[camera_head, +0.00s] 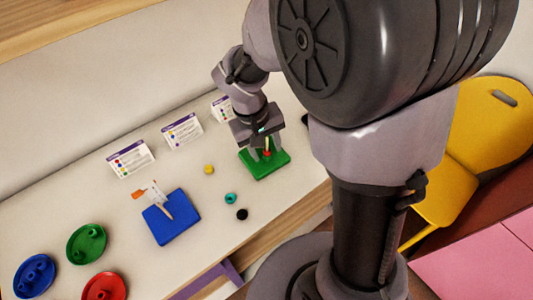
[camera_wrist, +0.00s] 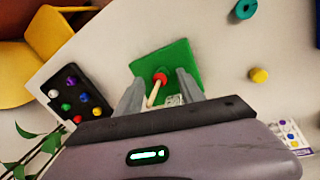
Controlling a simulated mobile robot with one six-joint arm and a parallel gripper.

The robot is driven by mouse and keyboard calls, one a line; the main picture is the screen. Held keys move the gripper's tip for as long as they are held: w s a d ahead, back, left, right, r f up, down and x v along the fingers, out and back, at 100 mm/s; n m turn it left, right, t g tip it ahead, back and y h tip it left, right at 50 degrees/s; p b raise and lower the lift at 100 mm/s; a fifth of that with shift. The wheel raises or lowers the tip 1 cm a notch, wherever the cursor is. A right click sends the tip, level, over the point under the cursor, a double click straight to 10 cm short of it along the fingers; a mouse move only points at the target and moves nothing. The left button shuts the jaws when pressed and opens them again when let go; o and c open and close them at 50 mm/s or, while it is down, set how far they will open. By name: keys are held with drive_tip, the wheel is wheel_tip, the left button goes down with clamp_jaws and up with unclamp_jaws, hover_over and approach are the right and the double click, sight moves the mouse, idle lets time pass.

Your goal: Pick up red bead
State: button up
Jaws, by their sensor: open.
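The red bead (camera_head: 267,153) is low on an upright wooden peg on the green board (camera_head: 252,169). In the wrist view the red bead (camera_wrist: 160,77) sits around the peg's (camera_wrist: 152,97) far end, close to the green board (camera_wrist: 182,54). My gripper (camera_head: 266,152) is over the green board with its fingers pointing down. In the wrist view my gripper (camera_wrist: 160,78) is open, one finger on each side of the bead and peg. Whether a finger touches the bead cannot be told.
A blue board (camera_head: 180,226) with a peg stands left. A yellow bead (camera_head: 209,169), teal bead (camera_head: 230,198) and black bead (camera_head: 242,214) lie loose between the boards. A black tray (camera_wrist: 62,83) of several coloured beads lies beside the green board. Cards stand behind.

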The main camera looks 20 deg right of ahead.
drive_tip(key=shift+r, duration=0.15)
clamp_jaws()
wheel_tip(320, 180, up, 10)
drive_tip(key=p, duration=0.5)
